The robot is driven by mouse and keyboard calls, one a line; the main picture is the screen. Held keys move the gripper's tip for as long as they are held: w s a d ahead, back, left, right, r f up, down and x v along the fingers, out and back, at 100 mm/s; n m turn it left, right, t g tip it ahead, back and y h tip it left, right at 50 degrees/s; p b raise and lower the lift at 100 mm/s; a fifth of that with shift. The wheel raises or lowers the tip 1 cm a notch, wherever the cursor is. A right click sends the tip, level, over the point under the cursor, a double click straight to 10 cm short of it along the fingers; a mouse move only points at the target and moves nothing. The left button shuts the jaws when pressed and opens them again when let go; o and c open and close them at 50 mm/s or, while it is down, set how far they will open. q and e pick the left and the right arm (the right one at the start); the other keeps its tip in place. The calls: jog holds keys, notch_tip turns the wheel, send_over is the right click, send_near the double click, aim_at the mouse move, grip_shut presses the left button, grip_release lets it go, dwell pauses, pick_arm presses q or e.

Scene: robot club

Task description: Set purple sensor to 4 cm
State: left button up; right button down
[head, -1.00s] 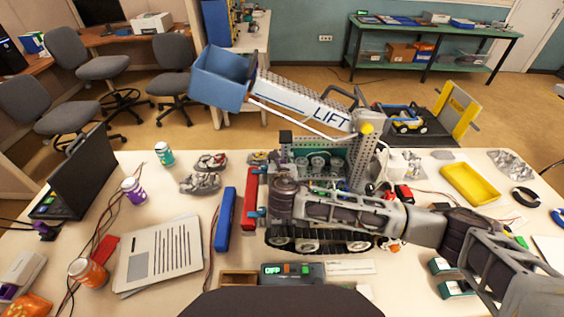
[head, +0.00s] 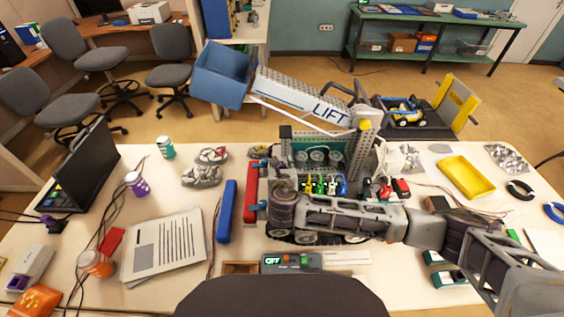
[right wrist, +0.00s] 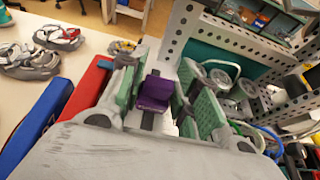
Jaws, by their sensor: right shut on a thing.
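The purple sensor (right wrist: 153,93) is a small purple block between the green-padded fingers of my right gripper (right wrist: 157,82), which is shut on it. The sensor is in front of the perforated metal frame of the tracked LIFT robot (head: 315,108). In the head view my right gripper (head: 281,168) is at the robot's left end, and my own wrist hides most of the fingers and the sensor. A white part shows just below the sensor in the right wrist view; I cannot tell whether they touch. No centimetre scale is readable. My left gripper is not in view.
A red bar (head: 256,190) and a blue bar (head: 227,211) lie left of the robot.

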jog(key=c, duration=1.2)
grip_release()
jog(key=shift+o, duration=0.2)
jog(key=shift+s, duration=0.1)
jog(key=shift+v, duration=5.9)
